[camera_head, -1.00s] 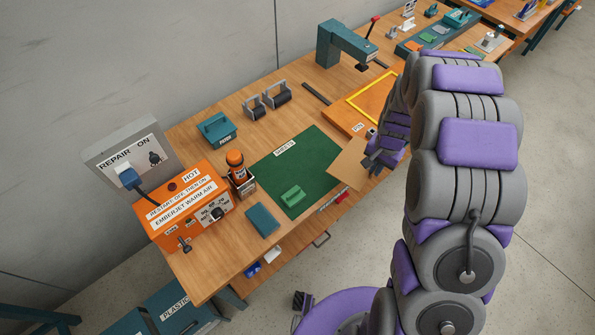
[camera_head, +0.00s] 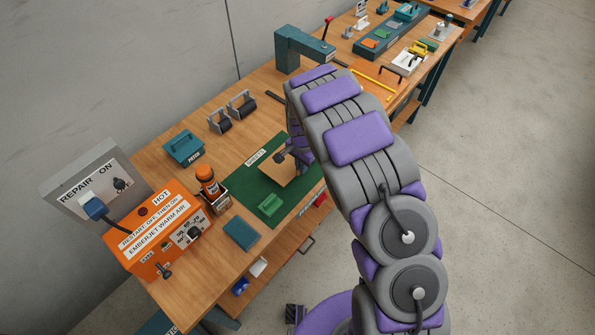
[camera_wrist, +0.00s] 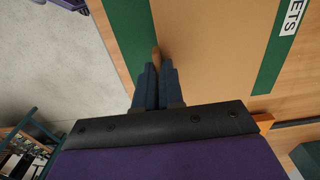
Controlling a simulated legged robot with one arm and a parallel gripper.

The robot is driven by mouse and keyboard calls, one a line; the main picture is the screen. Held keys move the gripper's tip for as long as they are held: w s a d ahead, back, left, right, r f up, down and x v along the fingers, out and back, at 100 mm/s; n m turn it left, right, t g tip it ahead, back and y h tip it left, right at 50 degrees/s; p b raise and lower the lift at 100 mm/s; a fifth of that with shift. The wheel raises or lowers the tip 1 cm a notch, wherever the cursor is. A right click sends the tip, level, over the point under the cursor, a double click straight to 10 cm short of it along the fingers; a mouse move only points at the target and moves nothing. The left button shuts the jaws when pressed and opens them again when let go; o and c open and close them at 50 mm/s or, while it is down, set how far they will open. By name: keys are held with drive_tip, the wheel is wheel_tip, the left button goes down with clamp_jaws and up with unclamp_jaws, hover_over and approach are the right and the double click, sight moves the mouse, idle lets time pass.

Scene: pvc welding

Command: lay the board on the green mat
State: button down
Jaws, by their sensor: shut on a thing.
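The board (camera_head: 272,176) is a flat tan sheet over the middle of the green mat (camera_head: 240,183). My gripper (camera_head: 297,158) is at the board's right side in the head view, partly hidden by my arm. In the wrist view my gripper (camera_wrist: 157,85) is shut on the near edge of the board (camera_wrist: 215,55). The green mat (camera_wrist: 127,35) shows on both sides of the board there. I cannot tell whether the board touches the mat or is just above it.
An orange heater box (camera_head: 158,236), a bottle in a holder (camera_head: 208,181) and a blue pad (camera_head: 240,234) are to the left. A teal press (camera_head: 300,48) stands at the back.

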drive_tip(key=shift+w, duration=0.15)
drive_tip(key=f, duration=0.1)
drive_tip(key=f+b, duration=0.1)
drive_tip(key=f, duration=0.1)
drive_tip(key=shift+a+f, duration=0.2)
drive_tip(key=shift+f, duration=0.05)
drive_tip(key=shift+a, duration=0.4)
drive_tip(key=c, duration=1.7)
unclamp_jaws()
drive_tip(key=o, duration=0.4)
drive_tip(key=shift+d, duration=0.5)
drive_tip(key=shift+o, duration=0.2)
